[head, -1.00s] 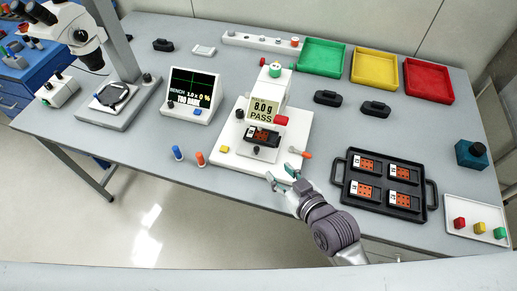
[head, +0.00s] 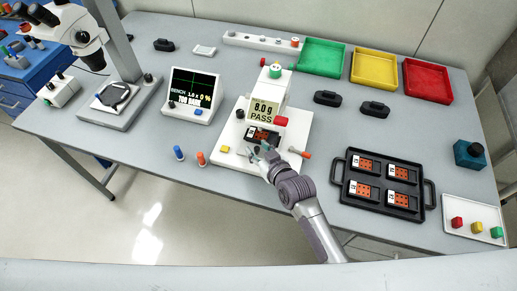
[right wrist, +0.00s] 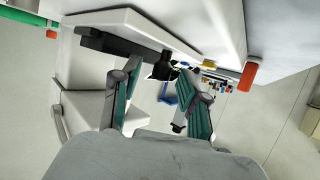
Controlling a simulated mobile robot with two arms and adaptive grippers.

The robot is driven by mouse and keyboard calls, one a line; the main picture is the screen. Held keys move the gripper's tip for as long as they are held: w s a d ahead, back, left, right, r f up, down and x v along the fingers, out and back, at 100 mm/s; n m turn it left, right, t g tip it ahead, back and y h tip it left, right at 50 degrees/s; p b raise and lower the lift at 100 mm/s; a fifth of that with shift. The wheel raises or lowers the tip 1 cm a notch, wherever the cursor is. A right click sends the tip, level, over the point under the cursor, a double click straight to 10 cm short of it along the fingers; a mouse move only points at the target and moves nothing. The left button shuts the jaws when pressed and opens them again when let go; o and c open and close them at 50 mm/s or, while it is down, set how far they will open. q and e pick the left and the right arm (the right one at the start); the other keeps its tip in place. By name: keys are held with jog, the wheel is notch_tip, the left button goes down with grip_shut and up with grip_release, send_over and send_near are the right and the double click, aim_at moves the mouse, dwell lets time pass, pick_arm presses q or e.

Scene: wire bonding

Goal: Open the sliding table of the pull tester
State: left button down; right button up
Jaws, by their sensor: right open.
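The pull tester (head: 294,134) is a white machine on a white base, with a screen (head: 262,109) reading 8.0 g PASS. A black carrier with an orange-red part (head: 262,134) sits on its sliding table below the screen. My right gripper (head: 258,150) is at the front of this table, just in front of the carrier, and hides the table's front part. In the right wrist view my right gripper (right wrist: 159,70) has its two fingers apart, with a dark knob (right wrist: 162,68) showing between their tips. I cannot tell whether the fingers touch it. My left gripper is out of view.
An orange-tipped lever (head: 305,154) sticks out right of the gripper. A yellow button (head: 225,149) is on the base at left. Blue and orange pegs (head: 178,152) stand further left. A black tray (head: 425,213) with several parts lies at right.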

grip_shut()
jog(key=shift+s, duration=0.1)
